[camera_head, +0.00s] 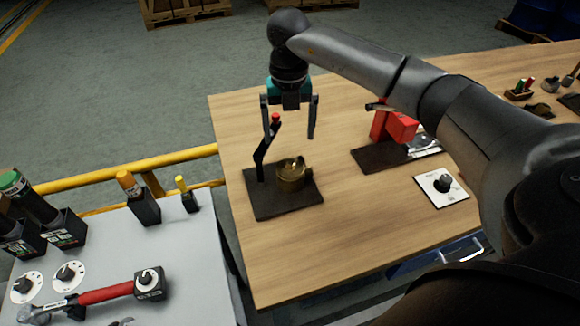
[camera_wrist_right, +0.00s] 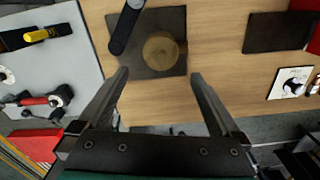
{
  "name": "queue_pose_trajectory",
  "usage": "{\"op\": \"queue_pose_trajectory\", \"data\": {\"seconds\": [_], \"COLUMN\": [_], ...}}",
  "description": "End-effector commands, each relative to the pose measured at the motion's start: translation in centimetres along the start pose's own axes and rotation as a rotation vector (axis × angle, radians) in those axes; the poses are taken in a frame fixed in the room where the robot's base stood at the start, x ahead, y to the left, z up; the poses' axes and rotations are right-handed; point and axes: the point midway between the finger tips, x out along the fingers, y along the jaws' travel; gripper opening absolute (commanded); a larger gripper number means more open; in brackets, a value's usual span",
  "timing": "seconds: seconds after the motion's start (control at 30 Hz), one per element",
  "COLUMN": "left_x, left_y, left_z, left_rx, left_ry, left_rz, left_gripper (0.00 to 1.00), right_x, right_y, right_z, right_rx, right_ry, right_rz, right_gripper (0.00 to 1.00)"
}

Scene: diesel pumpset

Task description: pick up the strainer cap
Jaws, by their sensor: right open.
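A round brass piece with a small knob on top (camera_head: 291,176), which looks like the strainer cap, stands on a dark square base plate (camera_head: 283,208) on the wooden table. A black lever with a red knob (camera_head: 265,152) rises from the same plate, just left of it. My right gripper (camera_head: 289,134) hangs above the plate, fingers pointing down, open and empty. In the right wrist view the brass piece (camera_wrist_right: 160,50) shows as a plain disc beyond the gap between the open fingertips (camera_wrist_right: 160,76). My left gripper does not show.
A red device on a dark plate (camera_head: 369,159) and a white plate with a black knob (camera_head: 441,187) stand to the right. Bare wood (camera_head: 340,235) is free in front.

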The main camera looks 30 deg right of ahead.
Motion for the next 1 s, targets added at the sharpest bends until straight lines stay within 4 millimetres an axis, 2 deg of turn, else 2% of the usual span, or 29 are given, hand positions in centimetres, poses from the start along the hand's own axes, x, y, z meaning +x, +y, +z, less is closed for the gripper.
{"op": "queue_pose_trajectory", "data": {"seconds": [0.03,0.1,0.4,0.7,1.0], "left_x": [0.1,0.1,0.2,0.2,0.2], "left_y": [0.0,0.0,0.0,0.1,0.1], "left_z": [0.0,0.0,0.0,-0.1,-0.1], "left_rx": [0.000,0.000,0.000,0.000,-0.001], "left_ry": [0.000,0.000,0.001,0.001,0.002], "left_rz": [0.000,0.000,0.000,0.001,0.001], "left_gripper": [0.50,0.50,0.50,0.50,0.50], "right_x": [1.2,2.4,4.9,9.0,9.5], "right_y": [0.0,0.0,0.0,-0.2,-0.2], "right_z": [-0.1,-0.1,-0.1,-0.2,-0.2], "right_rx": [-0.001,-0.001,-0.002,-0.003,-0.004], "right_ry": [0.004,0.003,0.001,0.001,-0.001], "right_rz": [-0.001,0.000,0.002,0.004,0.003], "right_gripper": [1.00,1.00,1.00,1.00,1.00]}}
